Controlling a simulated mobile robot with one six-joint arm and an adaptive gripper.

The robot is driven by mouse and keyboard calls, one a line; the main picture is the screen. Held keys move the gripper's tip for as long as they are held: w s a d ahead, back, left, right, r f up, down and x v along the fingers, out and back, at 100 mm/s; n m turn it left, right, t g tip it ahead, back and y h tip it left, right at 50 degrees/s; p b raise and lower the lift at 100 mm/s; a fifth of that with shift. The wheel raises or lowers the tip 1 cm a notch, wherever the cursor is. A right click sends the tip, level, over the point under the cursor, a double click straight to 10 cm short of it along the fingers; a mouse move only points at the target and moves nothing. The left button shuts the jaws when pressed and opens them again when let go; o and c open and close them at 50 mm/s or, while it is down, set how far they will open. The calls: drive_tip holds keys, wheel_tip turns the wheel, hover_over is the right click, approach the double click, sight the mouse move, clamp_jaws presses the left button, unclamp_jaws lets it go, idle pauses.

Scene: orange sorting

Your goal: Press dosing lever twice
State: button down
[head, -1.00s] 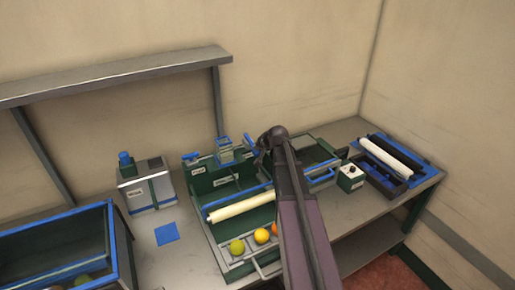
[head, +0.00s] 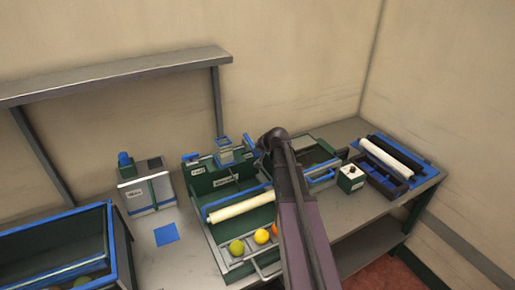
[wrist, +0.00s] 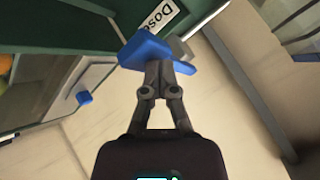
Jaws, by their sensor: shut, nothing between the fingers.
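The blue dosing lever (wrist: 152,49) is in the wrist view, beside a white label (wrist: 161,16) reading "Dose" on a dark green panel. My gripper (wrist: 158,66) has its fingers together with their tips right at the lever; whether they touch it I cannot tell. Nothing is held between them. In the head view, a blue lever (head: 249,140) shows at the back of the green station, just left of my arm's bent joint. My arm hides part of the station, and the fingers are not clearly visible there.
The green station (head: 199,185) has a cream roller (head: 240,206) and a front rack with several fruits.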

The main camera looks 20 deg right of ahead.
idle(0.4)
drive_tip(key=shift+r+p, duration=1.85)
drive_tip(key=shift+r, duration=0.1)
drive_tip(key=shift+r+p, duration=2.4)
drive_tip(key=shift+p, duration=0.1)
drive_tip(key=shift+r+p, duration=1.9)
drive_tip(key=shift+f, duration=0.2)
wheel_tip(320, 180, down, 8)
drive_tip(key=b, duration=0.9)
drive_tip(key=shift+f, duration=0.25)
